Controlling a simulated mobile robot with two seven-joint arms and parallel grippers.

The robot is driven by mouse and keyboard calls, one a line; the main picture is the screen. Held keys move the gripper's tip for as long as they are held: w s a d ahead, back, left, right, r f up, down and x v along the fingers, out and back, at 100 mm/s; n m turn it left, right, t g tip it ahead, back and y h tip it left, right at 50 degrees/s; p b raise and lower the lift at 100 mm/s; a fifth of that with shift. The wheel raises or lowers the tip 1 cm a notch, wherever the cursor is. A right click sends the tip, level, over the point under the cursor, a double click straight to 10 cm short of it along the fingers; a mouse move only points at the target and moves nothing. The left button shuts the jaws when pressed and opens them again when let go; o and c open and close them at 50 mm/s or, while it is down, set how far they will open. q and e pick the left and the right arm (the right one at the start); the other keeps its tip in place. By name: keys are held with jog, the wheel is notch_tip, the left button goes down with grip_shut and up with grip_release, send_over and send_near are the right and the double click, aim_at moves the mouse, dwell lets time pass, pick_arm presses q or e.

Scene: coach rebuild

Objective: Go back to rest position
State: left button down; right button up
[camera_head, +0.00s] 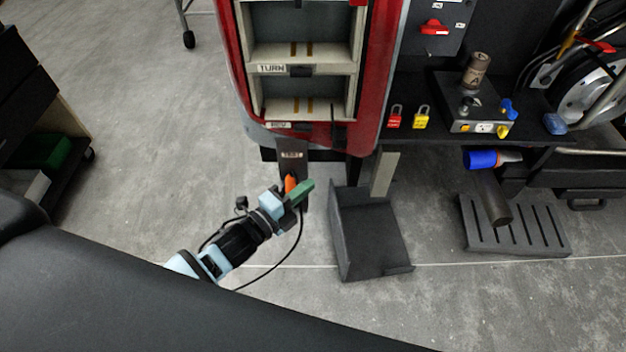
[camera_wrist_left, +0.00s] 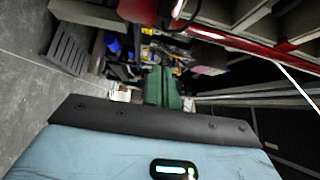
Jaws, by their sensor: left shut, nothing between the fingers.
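My left gripper (camera_head: 303,192) reaches in from the lower left in the head view, in front of the foot of the red cabinet (camera_head: 380,80). Its green fingers are shut with nothing between them. They also show closed together in the left wrist view (camera_wrist_left: 163,88). An orange thing (camera_head: 290,183) shows right behind the gripper, by the dark strip below the cabinet; I cannot tell whether they touch. My right gripper is in neither view.
A dark open tray (camera_head: 370,235) is on the floor right of the gripper. A slotted grey rack (camera_head: 530,232) lies farther right under the bench. Red (camera_head: 394,120) and yellow (camera_head: 421,120) padlocks are on the bench. The grey floor (camera_head: 130,130) at left is mostly clear.

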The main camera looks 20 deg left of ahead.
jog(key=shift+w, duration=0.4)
pick_arm(q)
jog(key=s+a+f+n+g+y+p, duration=0.1)
jog(key=s+a+f+n+g+y, duration=0.1)
jog(key=s+n, duration=0.5)
jog(key=s+a+f+n+g+y+p, duration=0.2)
jog(key=s+f+n, duration=0.3)
jog(key=s, duration=0.9)
jog(key=s+a+f+n+g+y+p, duration=0.1)
jog(key=s+f+n+g+y+p, duration=0.1)
jog(key=s+n, duration=0.7)
jog(key=shift+s+a+f+n+g+y, duration=0.45)
jog(key=shift+s+f, duration=0.25)
jog(key=shift+s, duration=0.5)
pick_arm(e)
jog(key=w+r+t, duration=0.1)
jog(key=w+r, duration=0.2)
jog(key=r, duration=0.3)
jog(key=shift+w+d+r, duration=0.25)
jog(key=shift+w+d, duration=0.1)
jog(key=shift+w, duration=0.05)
